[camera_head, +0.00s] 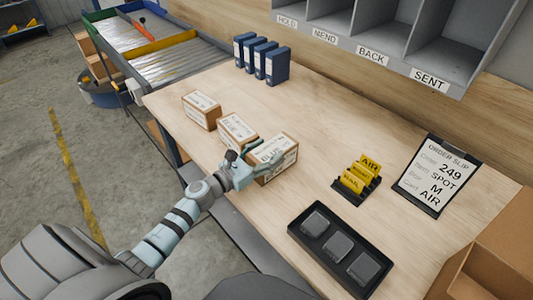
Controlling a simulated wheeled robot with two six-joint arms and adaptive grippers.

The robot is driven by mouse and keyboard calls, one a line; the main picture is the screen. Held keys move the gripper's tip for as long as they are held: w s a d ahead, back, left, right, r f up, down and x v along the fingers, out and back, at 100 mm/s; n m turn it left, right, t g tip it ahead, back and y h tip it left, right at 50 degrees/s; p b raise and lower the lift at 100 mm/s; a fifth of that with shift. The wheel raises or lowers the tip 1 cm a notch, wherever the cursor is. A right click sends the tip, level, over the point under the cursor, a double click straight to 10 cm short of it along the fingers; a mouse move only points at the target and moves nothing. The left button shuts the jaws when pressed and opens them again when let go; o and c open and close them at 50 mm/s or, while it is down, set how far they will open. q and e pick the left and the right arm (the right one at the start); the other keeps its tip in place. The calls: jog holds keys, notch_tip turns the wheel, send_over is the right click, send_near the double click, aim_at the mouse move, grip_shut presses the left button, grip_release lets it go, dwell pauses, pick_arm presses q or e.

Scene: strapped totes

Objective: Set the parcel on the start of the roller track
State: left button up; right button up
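Three brown cardboard parcels with white printed labels stand in a row near the table's left edge: a far one (201,110), a middle one (237,131) and a near one (276,155). My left gripper (262,156) is at the near parcel's left end, with its fingers apart and overlapping the parcel in view. I cannot tell whether they press on it. The roller track (178,62) is at the upper left, beyond the table's far left corner, with silver lanes and blue, green, red and yellow edges. My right gripper is not in view.
A yellow card holder (358,180), an order slip (436,180) and a black tray (298,231) with three grey blocks are to the right. An open carton (495,262) is at lower right. The table's middle is clear.

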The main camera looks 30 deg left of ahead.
pick_arm(q)
jog(key=o, duration=0.3)
jog(key=shift+r, duration=0.1)
jog(key=shift+o, duration=0.2)
